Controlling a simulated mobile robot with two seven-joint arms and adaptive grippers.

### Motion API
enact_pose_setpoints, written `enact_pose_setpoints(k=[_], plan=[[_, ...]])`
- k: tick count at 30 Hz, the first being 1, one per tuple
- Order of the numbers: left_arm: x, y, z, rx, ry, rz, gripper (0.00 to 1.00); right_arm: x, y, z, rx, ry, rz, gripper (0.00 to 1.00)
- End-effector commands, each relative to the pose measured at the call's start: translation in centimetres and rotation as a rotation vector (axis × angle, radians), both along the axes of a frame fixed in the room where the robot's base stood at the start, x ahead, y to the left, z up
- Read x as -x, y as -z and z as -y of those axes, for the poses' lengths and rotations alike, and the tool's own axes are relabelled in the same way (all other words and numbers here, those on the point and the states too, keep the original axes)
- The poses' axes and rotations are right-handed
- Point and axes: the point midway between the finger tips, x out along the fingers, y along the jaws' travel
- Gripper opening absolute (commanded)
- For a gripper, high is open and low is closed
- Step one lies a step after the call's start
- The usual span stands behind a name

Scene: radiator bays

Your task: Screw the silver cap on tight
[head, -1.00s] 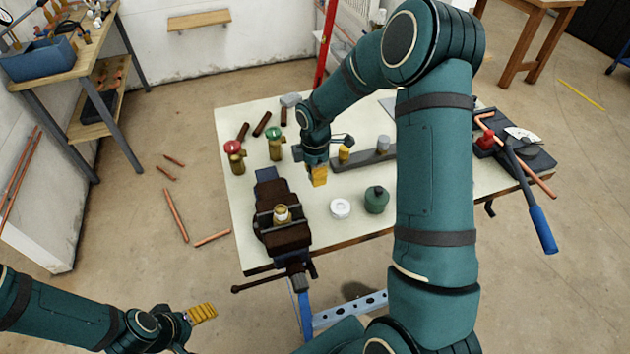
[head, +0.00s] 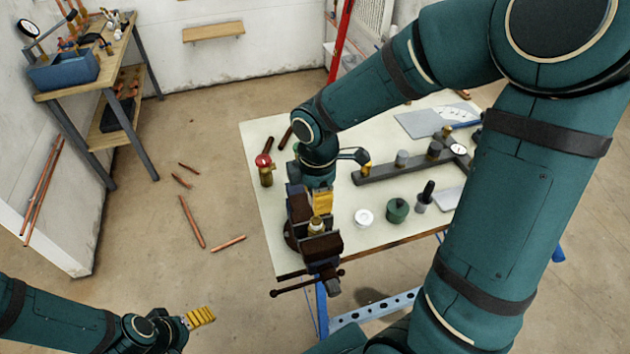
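A brass fitting (head: 316,226) with a paler top sits upright in the jaws of the dark vise (head: 322,246) at the table's front left. My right gripper (head: 322,203) points down just above and behind the fitting. Its yellow pads partly hide the view there, and contact and finger gap are unclear. Small grey, silver-looking cylinders stand on the dark bar (head: 382,172); the nearer one (head: 402,158) may be the silver cap, but I cannot be sure. My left gripper (head: 200,317) is off the table at lower left, with nothing visible in it; its finger gap is unclear.
A red-topped brass valve (head: 265,170) stands left of the vise. A white round item (head: 364,217), a green jar (head: 398,210) and a dark bottle (head: 425,197) stand to its right. Copper pipes (head: 192,222) lie on the floor. My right arm covers the table's right side.

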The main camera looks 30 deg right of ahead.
Motion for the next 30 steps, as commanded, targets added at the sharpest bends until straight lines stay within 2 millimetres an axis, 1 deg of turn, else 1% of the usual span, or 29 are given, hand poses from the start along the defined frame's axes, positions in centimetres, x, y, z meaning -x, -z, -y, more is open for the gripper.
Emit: enact_pose_setpoints(k=[1,5,11,21,25,30], plan=[[0.0,-0.3,0.0,0.000,0.000,0.000,0.80,0.5,-0.4,-0.2,-0.001,-0.001,0.001,0.00],[0.0,-0.2,0.0,0.001,0.000,0.000,0.80,0.9,-0.4,-0.4,-0.001,0.000,0.000,0.00],[0.0,0.9,0.0,-0.001,0.000,0.000,0.80,0.9,0.7,-0.4,-0.001,0.000,0.000,0.00],[-0.1,3.8,0.1,-0.006,-0.003,-0.002,0.80,0.9,3.6,-0.4,-0.001,0.000,-0.001,0.00],[-0.1,4.2,0.2,-0.008,-0.002,-0.002,0.80,0.9,4.0,-0.4,-0.001,-0.001,-0.001,0.00],[-0.1,4.2,0.2,-0.009,-0.002,-0.002,0.80,0.9,4.0,-0.4,-0.001,-0.001,0.000,0.00]])
